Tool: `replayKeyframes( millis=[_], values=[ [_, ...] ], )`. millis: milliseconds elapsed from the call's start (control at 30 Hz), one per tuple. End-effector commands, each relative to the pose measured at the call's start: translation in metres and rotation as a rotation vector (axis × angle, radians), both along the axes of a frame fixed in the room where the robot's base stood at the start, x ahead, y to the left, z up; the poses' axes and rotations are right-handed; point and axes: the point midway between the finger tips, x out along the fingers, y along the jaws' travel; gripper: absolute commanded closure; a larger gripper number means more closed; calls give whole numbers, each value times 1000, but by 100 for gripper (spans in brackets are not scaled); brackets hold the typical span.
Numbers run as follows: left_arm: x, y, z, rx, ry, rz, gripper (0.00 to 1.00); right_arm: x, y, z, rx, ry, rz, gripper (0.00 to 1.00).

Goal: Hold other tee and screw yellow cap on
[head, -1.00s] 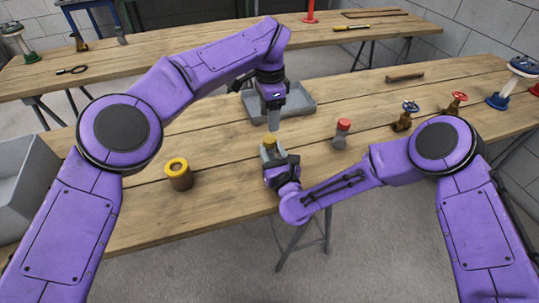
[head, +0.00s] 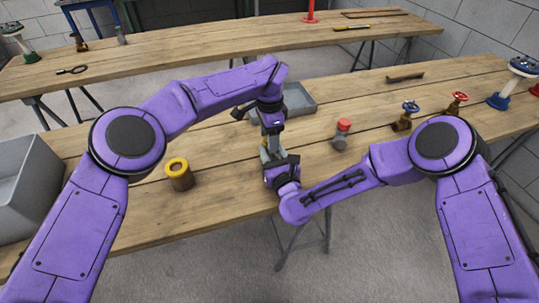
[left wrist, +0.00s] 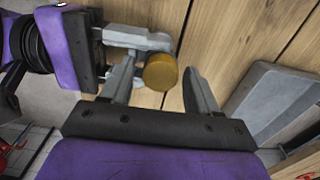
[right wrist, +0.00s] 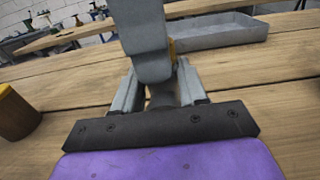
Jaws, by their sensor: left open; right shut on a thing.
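The yellow cap (left wrist: 161,72) sits at the top of the tee, which my right gripper (right wrist: 160,92) is shut on. In the left wrist view the cap lies between the spread fingers of my left gripper (left wrist: 158,78), with a gap to the right finger. In the head view my left gripper (head: 271,130) points straight down over my right gripper (head: 275,158); the cap and tee are mostly hidden there. In the right wrist view a left finger hides most of the tee, and only a yellow sliver of the cap (right wrist: 172,48) shows.
A grey tee with a red cap (head: 341,133) stands to the right. A brown cylinder with a yellow ring top (head: 178,174) stands left. A grey tray (head: 300,105) lies behind the grippers. Valves with blue (head: 404,115) and red handles (head: 452,104) stand farther right.

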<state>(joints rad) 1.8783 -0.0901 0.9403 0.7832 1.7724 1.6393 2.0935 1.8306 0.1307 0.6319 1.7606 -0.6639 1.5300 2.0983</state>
Motion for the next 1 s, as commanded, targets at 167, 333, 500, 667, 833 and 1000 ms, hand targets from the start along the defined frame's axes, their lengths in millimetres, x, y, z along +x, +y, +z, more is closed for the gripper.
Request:
replayKeyframes(
  millis=[167, 333, 500, 667, 833, 1000],
  values=[
    [0, 0, 0, 0, 0, 0, 91, 0, 0, 0, 0, 1, -1, 100],
    [0, 0, 0, 0, 0, 0, 34, 0, 0, 0, 0, 1, -1, 100],
    [0, 0, 0, 0, 0, 0, 34, 0, 0, 0, 0, 1, -1, 100],
    [1, 0, 10, 0, -3, 1, 34, 0, 0, 0, 0, 1, -1, 100],
    [1, 0, 35, 0, -3, 1, 34, 0, 0, -1, 0, 1, -1, 100],
    [0, 0, 45, 0, 0, 0, 34, 0, 0, -1, 0, 1, -1, 100]
  ],
)
